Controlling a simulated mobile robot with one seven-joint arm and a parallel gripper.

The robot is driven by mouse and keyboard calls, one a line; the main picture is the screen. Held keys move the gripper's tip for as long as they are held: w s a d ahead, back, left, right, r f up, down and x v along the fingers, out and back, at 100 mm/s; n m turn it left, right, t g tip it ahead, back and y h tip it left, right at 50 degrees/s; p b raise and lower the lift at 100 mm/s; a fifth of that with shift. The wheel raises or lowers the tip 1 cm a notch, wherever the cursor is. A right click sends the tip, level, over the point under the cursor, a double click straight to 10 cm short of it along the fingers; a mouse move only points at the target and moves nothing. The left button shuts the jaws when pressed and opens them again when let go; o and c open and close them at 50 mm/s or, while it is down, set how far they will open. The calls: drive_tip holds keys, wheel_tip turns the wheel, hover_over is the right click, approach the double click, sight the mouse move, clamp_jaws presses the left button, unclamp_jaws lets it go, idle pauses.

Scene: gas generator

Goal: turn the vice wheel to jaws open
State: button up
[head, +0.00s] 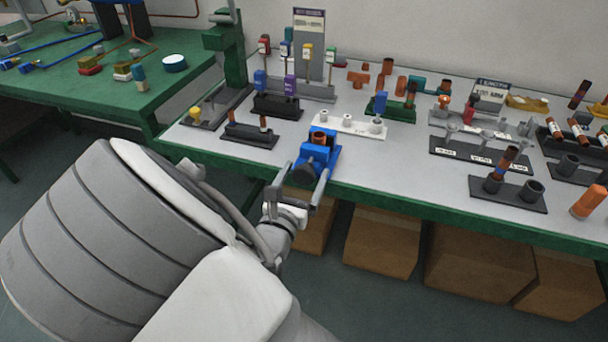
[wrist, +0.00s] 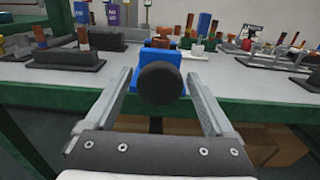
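A blue vice (head: 320,151) stands at the front edge of the workbench, with a copper-coloured piece (head: 319,137) at its top. Its dark round wheel (wrist: 160,83) faces me in the wrist view and hides much of the blue body (wrist: 168,57). My gripper (head: 300,184) is at the front of the vice in the head view. In the wrist view my gripper (wrist: 160,78) is open, with one finger on each side of the wheel. Gaps show between the wheel and both fingers. Whether the vice jaws touch the copper piece is hard to tell.
The grey-topped workbench (head: 400,165) has a green front edge. A dark rack (head: 248,136) stands left of the vice and a white holder (head: 348,127) behind it. Several racks crowd the right side. Brown boxes (head: 382,240) sit below. A green table (head: 110,105) stands left.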

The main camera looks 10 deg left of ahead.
drive_tip(key=c, duration=1.2)
